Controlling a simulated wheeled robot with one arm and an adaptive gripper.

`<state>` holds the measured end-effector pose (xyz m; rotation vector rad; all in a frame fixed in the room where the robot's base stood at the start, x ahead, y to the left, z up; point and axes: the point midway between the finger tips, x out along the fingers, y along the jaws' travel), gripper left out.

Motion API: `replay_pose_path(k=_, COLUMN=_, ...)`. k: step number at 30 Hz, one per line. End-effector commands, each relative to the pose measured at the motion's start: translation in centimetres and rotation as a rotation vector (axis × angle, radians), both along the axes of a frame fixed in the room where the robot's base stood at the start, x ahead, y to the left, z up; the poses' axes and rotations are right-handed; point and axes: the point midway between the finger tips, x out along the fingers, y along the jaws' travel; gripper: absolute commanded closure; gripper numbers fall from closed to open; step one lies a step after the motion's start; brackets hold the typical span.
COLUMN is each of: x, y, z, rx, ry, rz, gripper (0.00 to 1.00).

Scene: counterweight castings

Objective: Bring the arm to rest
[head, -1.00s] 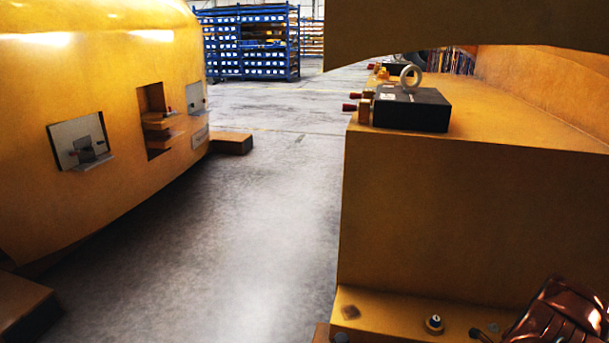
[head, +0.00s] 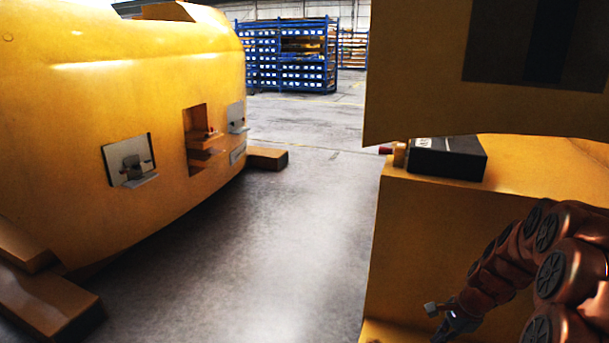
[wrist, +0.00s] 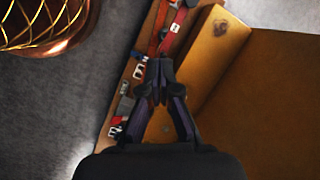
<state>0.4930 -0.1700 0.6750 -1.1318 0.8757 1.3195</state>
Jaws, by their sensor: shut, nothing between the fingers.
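My gripper (wrist: 158,72) is shut and empty. In the wrist view its dark fingers meet over the edge of a yellow casting's ledge (wrist: 228,42). I cannot tell how far above the ledge they are. In the head view my gripper (head: 448,318) is small and partly blurred at the lower right, at the end of my copper-coloured arm, in front of the yellow casting (head: 405,260).
A large yellow casting (head: 70,120) with metal plates stands at left. A black box (head: 447,158) sits on the right casting, below an overhanging yellow block (head: 420,90). A strip with red straps and buckles (wrist: 140,72) runs along the ledge. The floor (head: 270,240) between castings is clear.

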Motion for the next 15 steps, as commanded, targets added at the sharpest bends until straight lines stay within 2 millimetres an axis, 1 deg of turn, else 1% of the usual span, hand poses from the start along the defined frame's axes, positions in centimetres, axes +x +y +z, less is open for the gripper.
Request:
replay_pose_path(k=1, x=-0.5, y=1.4, z=2.6, rx=-0.007, ry=-0.007, rz=0.06, gripper=1.0)
replay_pose_path(k=3, x=-1.5, y=3.1, z=4.8, rx=-0.017, ry=-0.011, rz=0.143, gripper=1.0)
replay_pose_path(k=5, x=-2.2, y=4.5, z=6.7, rx=-0.027, ry=-0.019, rz=0.212, gripper=1.0)
replay_pose_path(k=8, x=-3.9, y=6.7, z=9.7, rx=-0.04, ry=-0.022, rz=0.328, gripper=1.0)
replay_pose_path(k=12, x=-6.6, y=9.5, z=13.7, rx=-0.06, ry=-0.028, rz=0.489, gripper=1.0)
replay_pose_path(k=15, x=-8.7, y=11.2, z=16.3, rx=-0.073, ry=-0.031, rz=0.598, gripper=1.0)
